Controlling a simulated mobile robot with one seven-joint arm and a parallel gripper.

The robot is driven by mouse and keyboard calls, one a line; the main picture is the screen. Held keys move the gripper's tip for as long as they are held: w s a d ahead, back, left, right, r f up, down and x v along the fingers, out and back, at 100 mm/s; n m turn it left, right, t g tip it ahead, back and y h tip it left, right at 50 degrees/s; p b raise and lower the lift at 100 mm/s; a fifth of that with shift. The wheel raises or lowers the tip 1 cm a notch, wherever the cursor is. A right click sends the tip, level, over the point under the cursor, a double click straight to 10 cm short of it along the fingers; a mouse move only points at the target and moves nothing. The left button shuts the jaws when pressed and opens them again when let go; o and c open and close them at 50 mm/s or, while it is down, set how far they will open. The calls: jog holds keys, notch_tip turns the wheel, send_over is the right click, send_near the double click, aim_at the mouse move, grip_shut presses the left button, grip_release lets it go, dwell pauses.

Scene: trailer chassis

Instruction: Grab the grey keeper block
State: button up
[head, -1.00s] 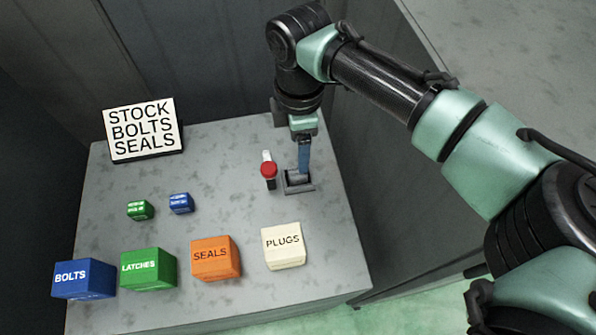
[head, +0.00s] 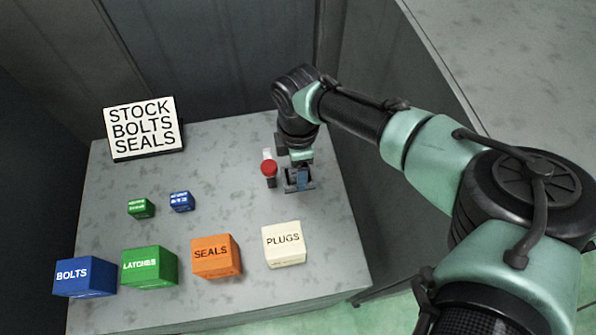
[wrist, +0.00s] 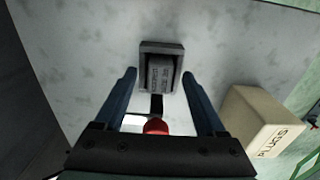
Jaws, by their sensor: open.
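The grey keeper block (wrist: 161,75), with small lettering on it, sits in a dark shallow holder (wrist: 160,47) on the grey worktop. In the head view my gripper (head: 300,182) is right above the holder (head: 312,186) and hides most of the block. In the wrist view my gripper (wrist: 159,77) is open. Its two blue fingers appear to the left and right of the block, with space on both sides. I cannot tell how far down the fingertips reach beside it.
A red-capped post (head: 269,169) stands close left of the holder, with a white piece behind it. Cubes marked PLUGS (head: 284,246), SEALS (head: 216,257), LATCHES (head: 149,268) and BOLTS (head: 84,278) line the front. Small green (head: 141,208) and blue (head: 181,201) blocks and a sign (head: 143,128) stand left.

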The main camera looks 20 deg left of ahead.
grip_shut()
jog(key=shift+r, duration=0.1)
